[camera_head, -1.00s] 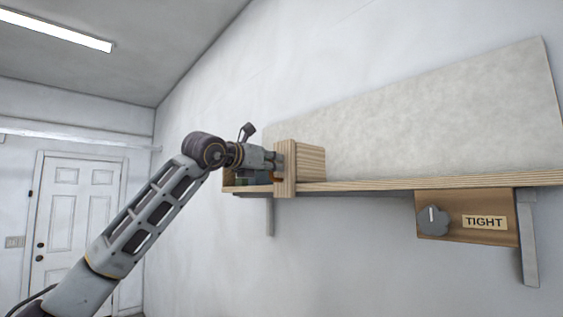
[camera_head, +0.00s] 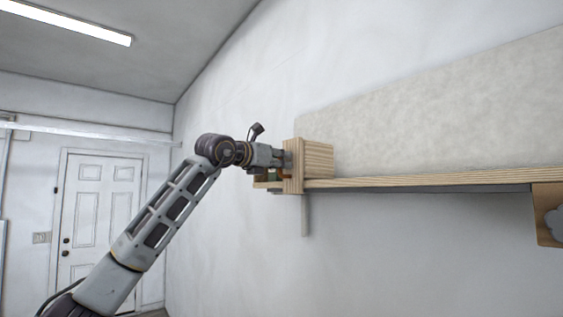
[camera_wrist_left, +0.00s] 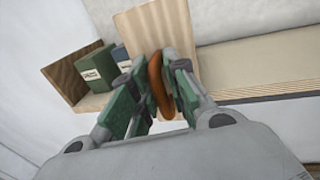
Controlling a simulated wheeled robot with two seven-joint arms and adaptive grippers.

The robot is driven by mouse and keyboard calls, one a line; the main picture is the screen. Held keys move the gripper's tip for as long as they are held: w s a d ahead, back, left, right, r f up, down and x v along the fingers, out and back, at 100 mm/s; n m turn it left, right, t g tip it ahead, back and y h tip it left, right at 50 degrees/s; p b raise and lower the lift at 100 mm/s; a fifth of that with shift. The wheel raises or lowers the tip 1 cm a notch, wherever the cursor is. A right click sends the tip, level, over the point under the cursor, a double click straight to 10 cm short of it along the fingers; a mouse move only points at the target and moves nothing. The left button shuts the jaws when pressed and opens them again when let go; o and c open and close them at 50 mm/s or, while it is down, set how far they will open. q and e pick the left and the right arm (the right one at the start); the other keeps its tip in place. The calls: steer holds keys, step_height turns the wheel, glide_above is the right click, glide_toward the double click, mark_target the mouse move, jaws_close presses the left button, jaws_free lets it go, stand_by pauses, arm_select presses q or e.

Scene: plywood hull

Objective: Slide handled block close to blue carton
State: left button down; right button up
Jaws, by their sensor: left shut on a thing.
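The handled block (camera_head: 318,160) is a pale wooden block standing upright on the wall shelf near its left end. It also shows in the left wrist view (camera_wrist_left: 165,28), with an orange-brown handle (camera_wrist_left: 157,84) on its near side. My left gripper (camera_head: 284,160) is shut on this handle; its green-padded fingers (camera_wrist_left: 159,70) lie on both sides of it. The blue carton (camera_wrist_left: 122,57) shows in the left wrist view, just left of the block and partly hidden behind a green carton and my finger. The remaining gap to the block is hard to judge. My right gripper is out of view.
A green carton (camera_wrist_left: 95,68) with a label stands beside the blue one, near an upright wooden end board (camera_wrist_left: 63,80). The shelf (camera_head: 420,182) is clear to the right of the block. A bracket (camera_head: 304,215) and a knob panel (camera_head: 548,212) hang below it.

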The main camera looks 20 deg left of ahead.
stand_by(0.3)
arm_select(q)
steer(key=c, duration=1.5)
jaws_free()
steer(key=shift+s, duration=0.1)
steer(key=shift+v, duration=6)
